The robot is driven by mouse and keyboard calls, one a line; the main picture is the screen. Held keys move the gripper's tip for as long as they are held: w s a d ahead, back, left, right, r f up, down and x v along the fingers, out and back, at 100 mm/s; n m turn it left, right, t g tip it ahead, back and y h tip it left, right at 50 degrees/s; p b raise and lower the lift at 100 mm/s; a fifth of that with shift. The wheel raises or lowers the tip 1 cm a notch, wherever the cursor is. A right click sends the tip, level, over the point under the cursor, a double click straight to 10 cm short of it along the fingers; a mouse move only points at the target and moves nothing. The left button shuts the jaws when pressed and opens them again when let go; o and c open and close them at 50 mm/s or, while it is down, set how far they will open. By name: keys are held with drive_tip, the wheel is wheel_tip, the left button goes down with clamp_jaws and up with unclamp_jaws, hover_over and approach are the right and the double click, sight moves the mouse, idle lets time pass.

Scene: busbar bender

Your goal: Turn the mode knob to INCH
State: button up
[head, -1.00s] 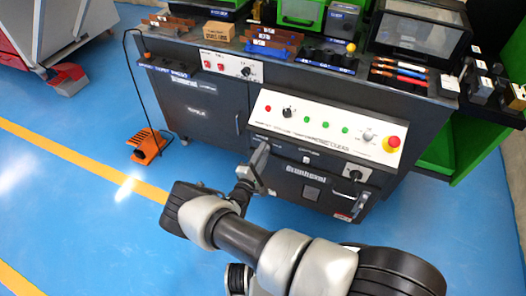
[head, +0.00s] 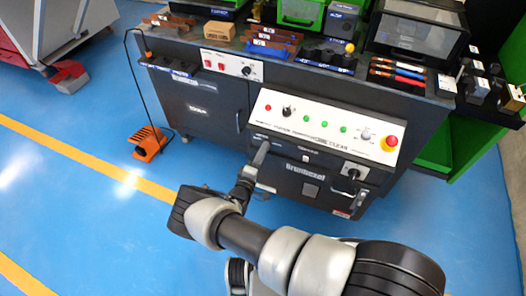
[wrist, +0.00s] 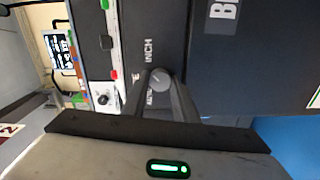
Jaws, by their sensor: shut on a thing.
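The mode knob (wrist: 160,77) is a small grey round knob on the dark front panel in the wrist view. The word INCH is printed beside it, above it in that picture, and another label, partly covered, lies below it. My gripper (wrist: 163,88) has its fingers closed around the knob. In the head view my gripper (head: 262,152) is against the left part of the dark panel under the white control panel, and it hides the knob there. I cannot tell exactly where the knob's pointer stands.
The white control panel (head: 320,127) carries a black knob, green lamps and a red emergency button (head: 390,142). A key switch (head: 353,174) and a handle are at the right. An orange foot pedal (head: 147,143) stands on the clear blue floor at left.

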drive_tip(key=o, duration=1.1)
drive_tip(key=shift+c, duration=0.2)
